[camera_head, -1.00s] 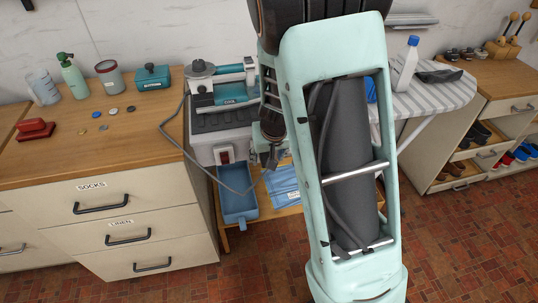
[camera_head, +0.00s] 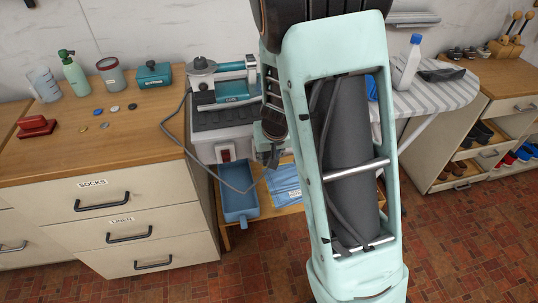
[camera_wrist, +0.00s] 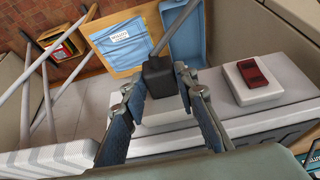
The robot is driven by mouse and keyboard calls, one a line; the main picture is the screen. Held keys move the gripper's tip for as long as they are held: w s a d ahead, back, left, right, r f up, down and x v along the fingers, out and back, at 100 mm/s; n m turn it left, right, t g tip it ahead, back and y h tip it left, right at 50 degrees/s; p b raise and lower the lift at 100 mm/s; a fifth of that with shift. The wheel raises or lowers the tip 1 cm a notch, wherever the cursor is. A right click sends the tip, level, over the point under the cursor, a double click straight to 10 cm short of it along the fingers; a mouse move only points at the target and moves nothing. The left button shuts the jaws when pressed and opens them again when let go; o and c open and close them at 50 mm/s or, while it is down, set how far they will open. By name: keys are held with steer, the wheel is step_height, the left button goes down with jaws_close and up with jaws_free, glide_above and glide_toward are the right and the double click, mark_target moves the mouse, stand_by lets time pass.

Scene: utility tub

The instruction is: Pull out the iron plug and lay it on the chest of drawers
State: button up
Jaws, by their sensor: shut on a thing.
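The iron plug (camera_wrist: 159,76) is a black block with a grey cord leading away from it. It sits between the two fingers of my gripper (camera_wrist: 158,82), which is shut on it. Behind it in the wrist view is a pale socket plate (camera_wrist: 168,112); I cannot tell whether the plug is still seated there. In the head view my gripper (camera_head: 268,148) is partly hidden by my arm, and the cord (camera_head: 170,128) loops from the teal iron (camera_head: 232,90) down to it. The chest of drawers (camera_head: 122,200) stands at the left.
A red switch (camera_head: 226,154) is beside the socket. A blue tray (camera_head: 238,205) and folded blue cloth (camera_head: 284,184) lie below.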

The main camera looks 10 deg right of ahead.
steer(key=shift+s+b, duration=0.45)
steer(key=shift+s, duration=1.75)
steer(key=shift+s, duration=0.1)
